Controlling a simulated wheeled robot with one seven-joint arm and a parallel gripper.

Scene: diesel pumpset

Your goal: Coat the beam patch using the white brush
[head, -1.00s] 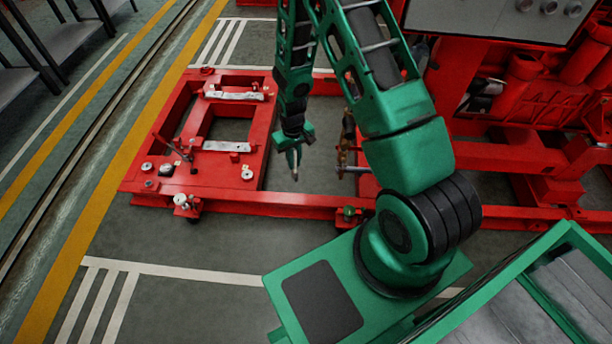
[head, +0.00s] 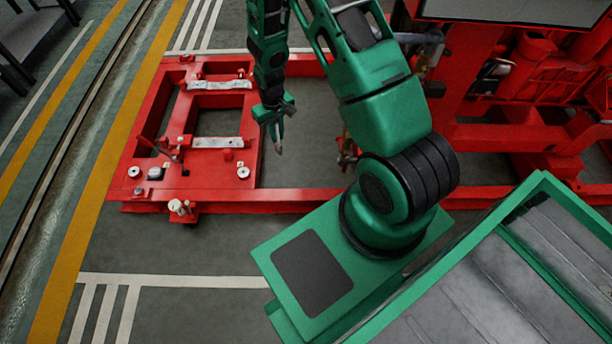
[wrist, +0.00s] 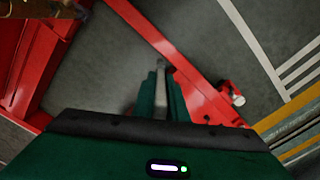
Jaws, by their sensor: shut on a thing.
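My gripper (head: 275,128) points downward over the gap to the right of the red square frame section. It is shut on a slim, pale thing, most likely the white brush (head: 279,149), whose tip shows below the fingers. In the wrist view a pale shaft of the brush (wrist: 161,78) sticks out between the green fingers of my gripper (wrist: 160,100). A long red beam (head: 285,199) runs along the front of the frame, apart from the brush. In the wrist view the beam (wrist: 172,60) passes diagonally beyond the brush. I cannot make out a distinct patch on it.
The red frame (head: 130,165) carries metal plates (head: 217,143) and small fittings. A pale cylindrical fitting (head: 177,206) juts from its front. Red machinery (head: 500,135) stands at the right. The striped floor in front of the beam is clear at left.

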